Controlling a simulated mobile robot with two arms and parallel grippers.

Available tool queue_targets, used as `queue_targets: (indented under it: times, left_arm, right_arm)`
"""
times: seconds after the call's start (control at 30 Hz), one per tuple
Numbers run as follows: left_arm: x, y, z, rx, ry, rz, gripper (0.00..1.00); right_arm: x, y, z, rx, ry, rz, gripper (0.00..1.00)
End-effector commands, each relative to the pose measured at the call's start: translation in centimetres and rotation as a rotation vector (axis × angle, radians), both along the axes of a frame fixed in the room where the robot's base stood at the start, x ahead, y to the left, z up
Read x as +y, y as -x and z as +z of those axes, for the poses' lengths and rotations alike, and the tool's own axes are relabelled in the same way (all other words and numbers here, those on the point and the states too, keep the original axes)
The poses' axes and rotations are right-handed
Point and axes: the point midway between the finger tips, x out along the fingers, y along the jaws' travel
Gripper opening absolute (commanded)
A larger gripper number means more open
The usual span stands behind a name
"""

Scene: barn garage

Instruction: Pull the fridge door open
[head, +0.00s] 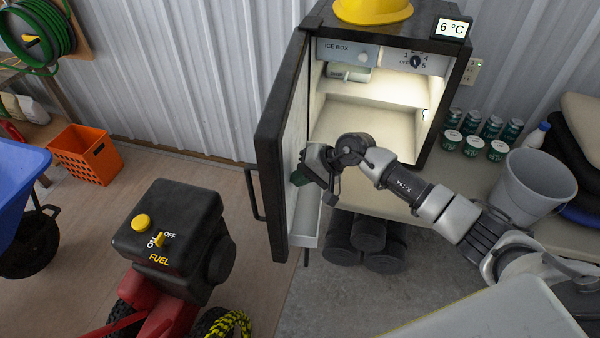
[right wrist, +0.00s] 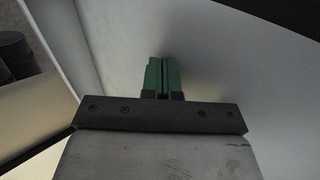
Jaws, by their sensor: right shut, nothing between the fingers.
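The small black fridge (head: 442,110) stands on a bench with its lit white inside showing. Its door (head: 275,125) is hinged at the left and stands wide open, swung out toward me. The door's black bar handle (head: 250,194) is on its outer face, on the left. My right gripper (head: 300,178) is at the inner face of the door, shut with nothing in it. In the right wrist view its green fingertips (right wrist: 162,78) are together, close to or against the pale inner door panel (right wrist: 215,60); I cannot tell if they touch. My left gripper is not in view.
A black and red fuel machine (head: 170,235) stands at the left of the door. Several green cans (head: 472,122) and a grey bucket (head: 538,185) are right of the fridge. Dark rolls (head: 385,245) lie below the bench. An orange crate (head: 85,153) sits at the far left.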

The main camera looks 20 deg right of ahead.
Motion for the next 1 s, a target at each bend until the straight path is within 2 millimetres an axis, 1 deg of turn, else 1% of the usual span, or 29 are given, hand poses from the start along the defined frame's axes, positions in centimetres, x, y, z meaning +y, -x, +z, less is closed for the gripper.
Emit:
queue_targets:
  times: [0.23, 0.33, 0.43, 0.5, 0.7, 0.9, 1.0]
  left_arm:
    - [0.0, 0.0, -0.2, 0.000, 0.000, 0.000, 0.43]
    - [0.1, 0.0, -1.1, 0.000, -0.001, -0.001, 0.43]
    - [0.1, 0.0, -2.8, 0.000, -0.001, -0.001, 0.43]
    - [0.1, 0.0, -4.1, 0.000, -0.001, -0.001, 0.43]
    - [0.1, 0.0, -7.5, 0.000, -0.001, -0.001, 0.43]
    - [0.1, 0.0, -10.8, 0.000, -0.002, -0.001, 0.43]
    - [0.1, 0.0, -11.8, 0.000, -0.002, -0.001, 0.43]
  right_arm:
    - [0.0, 0.0, -0.1, 0.000, 0.000, 0.000, 0.00]
    - [0.8, -0.4, -0.3, -0.002, -0.002, 0.002, 0.00]
    - [2.5, -1.2, -0.7, -0.004, -0.002, 0.004, 0.00]
    - [4.0, -1.8, -0.8, -0.004, -0.003, 0.005, 0.00]
    - [7.5, -3.8, -0.8, -0.005, -0.003, 0.003, 0.00]
    - [10.4, -5.8, -0.8, -0.003, -0.002, 0.001, 0.00]
    - [11.4, -6.6, -0.6, -0.003, -0.002, 0.000, 0.00]
